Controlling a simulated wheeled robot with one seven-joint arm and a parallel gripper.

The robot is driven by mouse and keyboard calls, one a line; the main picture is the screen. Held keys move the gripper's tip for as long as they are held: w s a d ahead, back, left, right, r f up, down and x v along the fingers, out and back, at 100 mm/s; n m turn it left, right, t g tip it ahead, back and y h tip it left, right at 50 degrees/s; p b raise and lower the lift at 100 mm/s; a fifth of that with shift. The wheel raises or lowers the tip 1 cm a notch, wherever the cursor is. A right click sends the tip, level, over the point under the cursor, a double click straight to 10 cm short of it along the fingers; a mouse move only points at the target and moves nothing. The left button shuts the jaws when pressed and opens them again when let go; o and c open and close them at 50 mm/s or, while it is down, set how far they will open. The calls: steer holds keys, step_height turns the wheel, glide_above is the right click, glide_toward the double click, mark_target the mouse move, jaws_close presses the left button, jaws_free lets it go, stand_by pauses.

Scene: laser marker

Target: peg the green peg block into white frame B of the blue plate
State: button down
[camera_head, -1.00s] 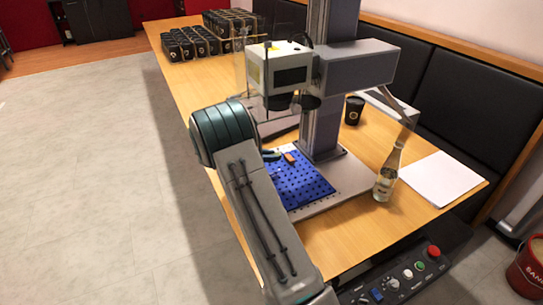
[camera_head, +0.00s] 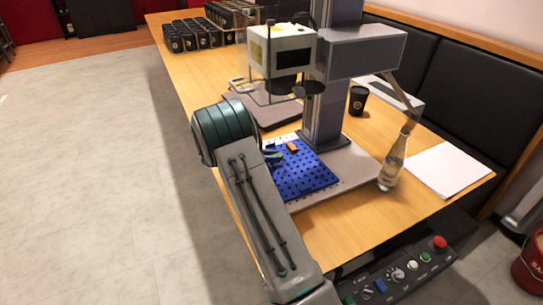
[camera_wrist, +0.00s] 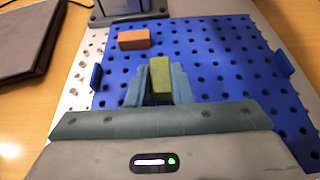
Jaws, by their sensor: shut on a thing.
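The green peg block (camera_wrist: 160,77) is between the two fingers of my gripper (camera_wrist: 166,80) in the wrist view, and the gripper is shut on it. The block is over the blue plate (camera_wrist: 235,60), which is full of small holes; I cannot tell whether it touches the plate. In the head view the blue plate (camera_head: 307,175) lies on the machine's base, and my gripper (camera_head: 273,157) is over its left part, with the green block not clearly visible. I cannot make out white frame B in either view.
An orange block (camera_wrist: 134,39) sits on the plate, left of and beyond my gripper. The laser marker's column (camera_head: 325,115) and head (camera_head: 285,55) stand close behind. A bottle (camera_head: 393,163) and white paper (camera_head: 450,170) are at right. A dark laptop-like slab (camera_wrist: 28,38) lies left.

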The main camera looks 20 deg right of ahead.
steer(key=shift+a+f, duration=0.1)
steer(key=shift+f, duration=0.5)
stand_by(0.7)
steer(key=c, duration=1.2)
jaws_free()
steer(key=v, duration=1.4)
